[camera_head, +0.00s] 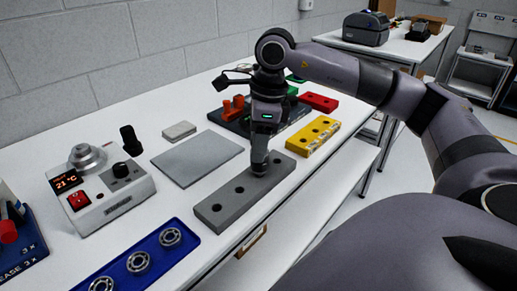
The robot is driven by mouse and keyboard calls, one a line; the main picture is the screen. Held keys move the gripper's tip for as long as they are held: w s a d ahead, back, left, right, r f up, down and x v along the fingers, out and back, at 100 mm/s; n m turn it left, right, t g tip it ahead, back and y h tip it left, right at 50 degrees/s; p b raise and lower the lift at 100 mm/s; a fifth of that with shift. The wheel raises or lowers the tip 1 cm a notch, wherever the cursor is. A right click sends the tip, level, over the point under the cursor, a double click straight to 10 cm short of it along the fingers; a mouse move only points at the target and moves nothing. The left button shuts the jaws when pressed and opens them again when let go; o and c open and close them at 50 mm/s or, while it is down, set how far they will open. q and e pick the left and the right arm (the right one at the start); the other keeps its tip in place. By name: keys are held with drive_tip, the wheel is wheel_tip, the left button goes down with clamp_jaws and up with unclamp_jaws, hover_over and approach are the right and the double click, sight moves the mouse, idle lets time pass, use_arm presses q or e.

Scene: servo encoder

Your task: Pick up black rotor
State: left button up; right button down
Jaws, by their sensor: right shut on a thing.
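My right gripper (260,166) points straight down over the far part of a long grey block (228,205). It is shut on a small dark piece, which I take for the black rotor; the fingers hide nearly all of it. I cannot tell whether the piece sits in the block or is just clear of it. Two dark round spots, holes or seated parts, show in the block nearer to me. My left gripper is not in view.
A blue tray (196,239) with bearings lies in front. A heater unit (113,203) and a black cylinder (131,140) stand at left. A flat grey plate (197,158) lies behind the block. Yellow (313,137) and red (318,102) blocks lie to the right.

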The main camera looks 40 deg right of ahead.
wheel_tip(320, 180, up, 11)
drive_tip(key=shift+w+r+p, duration=0.1)
drive_tip(key=shift+p, duration=0.4)
wheel_tip(320, 180, up, 7)
drive_tip(key=p, duration=0.3)
drive_tip(key=shift+s, duration=0.2)
